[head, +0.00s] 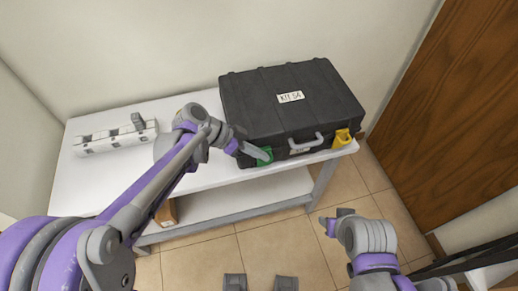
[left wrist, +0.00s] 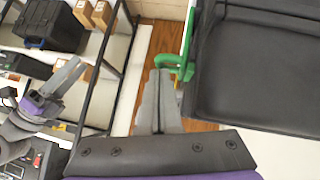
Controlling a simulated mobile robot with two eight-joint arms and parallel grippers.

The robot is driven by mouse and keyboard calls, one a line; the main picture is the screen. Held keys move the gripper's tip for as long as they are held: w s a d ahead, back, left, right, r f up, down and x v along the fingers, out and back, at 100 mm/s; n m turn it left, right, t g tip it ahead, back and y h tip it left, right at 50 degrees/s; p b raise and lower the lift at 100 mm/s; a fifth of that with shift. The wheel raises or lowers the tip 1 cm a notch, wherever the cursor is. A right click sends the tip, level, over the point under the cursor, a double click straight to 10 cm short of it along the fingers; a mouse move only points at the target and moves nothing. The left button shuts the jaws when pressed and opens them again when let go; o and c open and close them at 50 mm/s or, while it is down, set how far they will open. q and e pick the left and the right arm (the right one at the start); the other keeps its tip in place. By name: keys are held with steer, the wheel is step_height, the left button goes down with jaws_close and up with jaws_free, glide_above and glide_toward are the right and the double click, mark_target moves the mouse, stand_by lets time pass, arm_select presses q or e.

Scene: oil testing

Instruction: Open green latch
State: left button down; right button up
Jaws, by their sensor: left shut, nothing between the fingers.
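The black case (head: 285,95) stands closed on the white table, with a label on its lid. The green latch (head: 265,160) is on the left of its front side, and a yellow latch (head: 342,139) is on the right. My left gripper (head: 263,154) is shut and empty, its fingertips at the green latch and partly covering it in the head view. In the left wrist view the closed fingers (left wrist: 160,78) lie just beside the green latch (left wrist: 177,65). I cannot tell whether they touch. My right gripper (head: 338,220) is low at the right, away from the case.
The case's grey handle (head: 306,144) sits between the latches. A white block-like rack (head: 115,137) stands at the table's left (head: 85,185). A brown box (head: 167,213) is on the lower shelf. A wall is behind and a wooden door (head: 455,110) is at the right.

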arm_select(q)
steer(key=shift+s, duration=0.2)
steer(key=shift+s+d+f+t, duration=0.1)
steer(key=shift+s+t, duration=0.1)
steer(key=shift+t, duration=0.2)
steer(key=shift+s, duration=0.15)
steer(key=s+d+f+m+t+y+b, duration=0.2)
steer(key=s+f+m+t+b, duration=0.4)
steer(key=f+t+b, duration=0.3)
steer(key=shift+s+f, duration=0.3)
steer(key=shift+f, duration=0.65)
steer(key=shift+d, duration=0.1)
